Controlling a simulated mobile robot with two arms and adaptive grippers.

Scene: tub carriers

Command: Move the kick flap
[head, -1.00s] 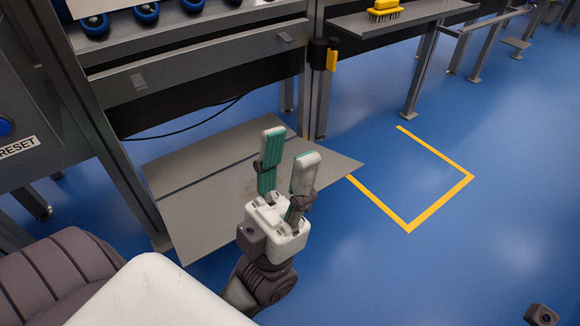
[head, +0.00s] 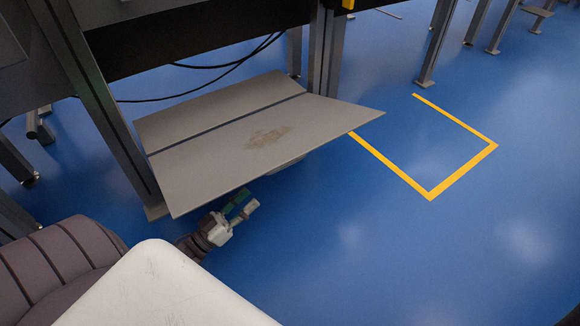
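The kick flap (head: 215,160) is a flat grey plate low under the frame in the head view, with a brownish scuffed patch near its middle. A dark gap separates it from a second grey strip (head: 215,112) behind it. My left gripper (head: 243,203) is low, just in front of the flap's near edge in the picture. Its two fingers are apart, with nothing seen between them. I cannot tell whether the fingertips reach under the edge; no contact shows. My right gripper is not in view.
Steel legs (head: 100,100) stand on the left of the flap and at its back right (head: 322,55). Black cables (head: 215,85) hang behind it. The blue floor (head: 450,260) is open to the right, with a yellow marked corner (head: 431,192).

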